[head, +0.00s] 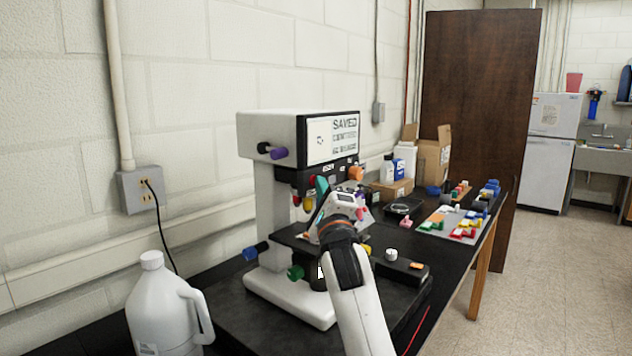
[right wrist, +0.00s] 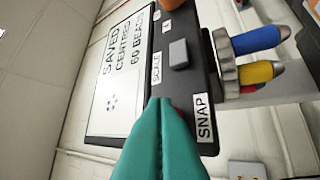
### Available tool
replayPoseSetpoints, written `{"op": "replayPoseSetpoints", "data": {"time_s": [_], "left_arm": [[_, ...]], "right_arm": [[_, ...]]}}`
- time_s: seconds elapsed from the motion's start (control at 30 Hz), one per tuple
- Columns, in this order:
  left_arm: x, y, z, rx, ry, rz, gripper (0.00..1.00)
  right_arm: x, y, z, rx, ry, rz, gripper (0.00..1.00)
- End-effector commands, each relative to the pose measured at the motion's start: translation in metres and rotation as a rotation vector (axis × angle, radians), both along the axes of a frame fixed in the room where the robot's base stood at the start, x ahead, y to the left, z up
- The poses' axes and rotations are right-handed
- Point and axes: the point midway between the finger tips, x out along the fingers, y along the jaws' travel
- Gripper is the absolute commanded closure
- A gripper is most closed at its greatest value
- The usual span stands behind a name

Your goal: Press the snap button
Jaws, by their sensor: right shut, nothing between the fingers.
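The microscope (head: 268,135) stands on the black bench with a screen (head: 332,137) on its head. A sliver of the red snap button (right wrist: 180,112) shows by that label, mostly hidden behind my fingertips. My right gripper (right wrist: 165,101) is shut and empty, its teal fingertips at the panel by the button; I cannot tell whether they touch. It also shows in the head view (head: 321,184). My left gripper is out of view.
Blue (right wrist: 254,39) and yellow (right wrist: 256,72) objectives hang beside the panel. A white jug (head: 160,305) stands at the front left. Colored pieces on a board (head: 437,217) and cardboard boxes (head: 433,160) lie farther right along the bench.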

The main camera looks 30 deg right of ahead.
Motion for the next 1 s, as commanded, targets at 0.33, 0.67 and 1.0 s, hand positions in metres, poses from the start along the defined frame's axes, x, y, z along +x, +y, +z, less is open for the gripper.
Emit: {"op": "replayPoseSetpoints", "data": {"time_s": [0.33, 0.67, 1.0], "left_arm": [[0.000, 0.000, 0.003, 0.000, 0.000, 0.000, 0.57], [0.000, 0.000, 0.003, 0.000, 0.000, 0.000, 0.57], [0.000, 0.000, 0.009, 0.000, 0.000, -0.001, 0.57]], "right_arm": [[-0.014, -0.005, 0.000, 0.000, 0.000, 0.000, 1.00], [-0.016, -0.006, 0.000, 0.000, 0.000, 0.000, 1.00], [-0.043, -0.018, 0.000, 0.000, 0.000, -0.001, 1.00]]}}
